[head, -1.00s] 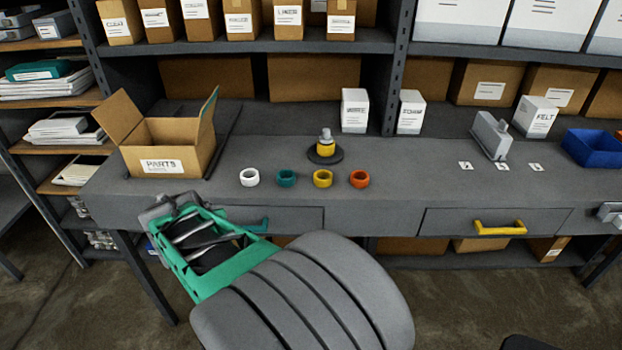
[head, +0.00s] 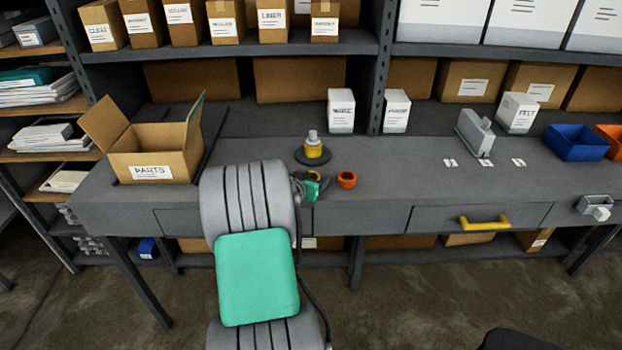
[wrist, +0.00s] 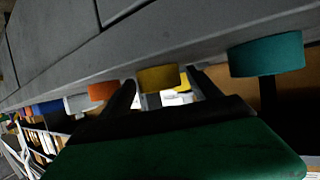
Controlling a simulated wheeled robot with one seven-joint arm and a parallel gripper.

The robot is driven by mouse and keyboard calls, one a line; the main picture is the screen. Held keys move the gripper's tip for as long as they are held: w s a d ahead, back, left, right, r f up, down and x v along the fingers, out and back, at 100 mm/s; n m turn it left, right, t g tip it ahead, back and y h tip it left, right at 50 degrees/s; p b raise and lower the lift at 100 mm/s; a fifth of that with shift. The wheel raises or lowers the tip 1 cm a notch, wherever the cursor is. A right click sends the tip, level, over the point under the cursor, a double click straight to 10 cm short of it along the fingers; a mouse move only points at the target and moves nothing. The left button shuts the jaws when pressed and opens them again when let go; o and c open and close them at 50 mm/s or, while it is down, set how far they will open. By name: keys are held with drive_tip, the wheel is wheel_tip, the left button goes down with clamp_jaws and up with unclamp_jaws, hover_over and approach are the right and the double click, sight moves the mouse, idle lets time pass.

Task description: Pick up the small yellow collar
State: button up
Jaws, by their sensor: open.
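The small yellow collar (head: 314,175) is on the bench top, mostly hidden behind my gripper (head: 312,187) in the head view. In the wrist view, the yellow collar (wrist: 158,78) appears between the two dark fingers of my gripper (wrist: 161,80). The fingers are apart, one on each side of the collar in the picture. I cannot tell whether they touch it or how deep it lies between them. The orange collar (head: 346,180) stands just right of my gripper. The teal collar (wrist: 267,55) shows in the wrist view.
A yellow-banded fitting on a dark round base (head: 313,156) stands close behind the collar. An open PARTS carton (head: 152,172) is at the left. My arm hides the white collar. Bench space right of the orange collar is clear up to the small cards (head: 484,162).

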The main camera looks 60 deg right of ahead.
drive_tip(key=c, duration=1.4)
drive_tip(key=shift+r, duration=0.15)
